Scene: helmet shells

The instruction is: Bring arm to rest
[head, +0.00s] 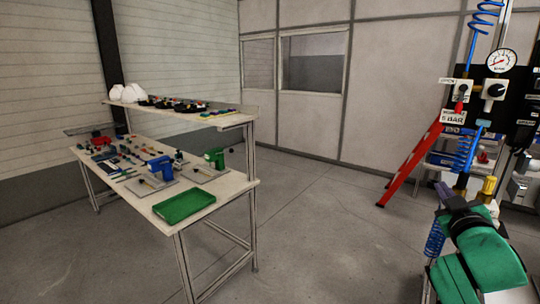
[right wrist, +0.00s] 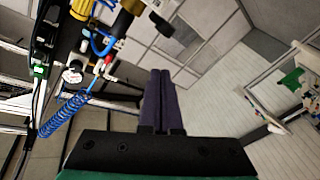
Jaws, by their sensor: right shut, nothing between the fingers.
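My right arm, in a green cover, comes in at the lower right of the head view. Its right gripper (head: 444,191) has dark purple fingers that point up and away, in front of the pneumatic panel. In the right wrist view the two fingers of the right gripper (right wrist: 160,100) lie side by side, shut and empty. The fingers appear apart from the panel's parts. My left gripper is in neither view.
A workbench (head: 238,191) with a green tray (head: 184,205) and tools stands at the left. At the right are a pneumatic panel with a gauge (head: 501,60), blue coiled hoses (head: 466,152) and a red ladder (head: 412,165). The floor (head: 315,225) between is clear.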

